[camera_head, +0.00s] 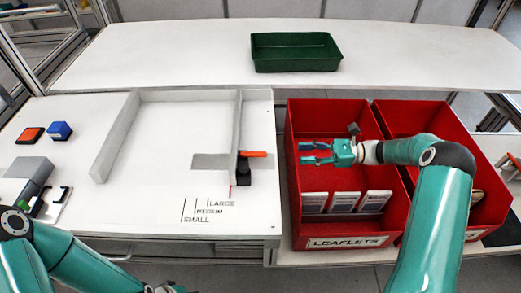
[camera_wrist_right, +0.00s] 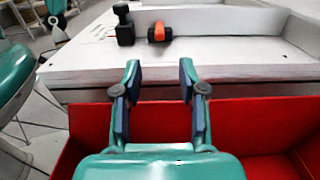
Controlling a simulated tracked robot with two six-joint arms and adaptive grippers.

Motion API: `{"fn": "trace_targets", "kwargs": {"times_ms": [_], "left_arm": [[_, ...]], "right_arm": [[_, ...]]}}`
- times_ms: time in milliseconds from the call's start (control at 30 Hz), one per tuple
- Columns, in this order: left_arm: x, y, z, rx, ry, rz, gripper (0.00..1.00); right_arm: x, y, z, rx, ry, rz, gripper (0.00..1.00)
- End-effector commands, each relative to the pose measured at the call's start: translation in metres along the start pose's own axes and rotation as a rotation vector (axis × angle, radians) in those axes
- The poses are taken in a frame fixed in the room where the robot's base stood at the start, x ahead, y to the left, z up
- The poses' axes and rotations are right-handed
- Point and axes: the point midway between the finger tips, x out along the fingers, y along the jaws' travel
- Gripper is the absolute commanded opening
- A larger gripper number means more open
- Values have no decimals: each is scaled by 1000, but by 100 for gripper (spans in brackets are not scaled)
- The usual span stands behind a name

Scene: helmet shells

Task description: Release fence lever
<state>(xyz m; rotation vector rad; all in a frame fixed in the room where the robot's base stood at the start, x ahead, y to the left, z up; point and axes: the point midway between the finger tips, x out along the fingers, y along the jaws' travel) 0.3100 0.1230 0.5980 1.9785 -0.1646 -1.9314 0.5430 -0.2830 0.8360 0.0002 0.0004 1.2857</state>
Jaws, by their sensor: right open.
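The fence lever (camera_head: 254,154) is a short orange bar on a black block (camera_head: 243,172) at the right end of the grey fence (camera_head: 238,118). In the right wrist view the lever shows its orange end (camera_wrist_right: 158,32) beside the black block (camera_wrist_right: 124,28). My right gripper (camera_head: 306,153) is open and empty over the red leaflets bin, pointing left toward the lever, with a gap between them. Its two fingers (camera_wrist_right: 160,88) are apart in the right wrist view. My left gripper (camera_head: 165,288) is mostly cut off at the bottom edge.
Two red bins stand right of the white table; the LEAFLETS bin (camera_head: 346,242) holds several packets. A green tray (camera_head: 295,67) is on the back table. Orange (camera_head: 30,134) and blue (camera_head: 60,130) blocks lie at left. Size marks (camera_head: 208,210) are printed before the fence.

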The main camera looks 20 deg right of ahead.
Motion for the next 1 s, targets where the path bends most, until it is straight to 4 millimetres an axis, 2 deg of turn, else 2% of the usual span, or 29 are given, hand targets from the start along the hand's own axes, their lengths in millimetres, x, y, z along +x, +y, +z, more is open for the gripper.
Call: {"fn": "trace_targets", "kwargs": {"times_ms": [33,300,500,700,1000], "left_arm": [[-4,1,0,0,0,0,40],[-14,5,0,0,0,0,40],[-19,7,0,0,1,0,40],[-21,8,0,0,1,0,40],[-21,8,0,0,1,0,40]], "right_arm": [[13,1,2,2,-2,6,42],[75,1,2,2,-1,10,42],[110,1,1,2,0,9,42],[129,0,0,1,0,7,42],[133,0,0,0,0,6,42]]}}
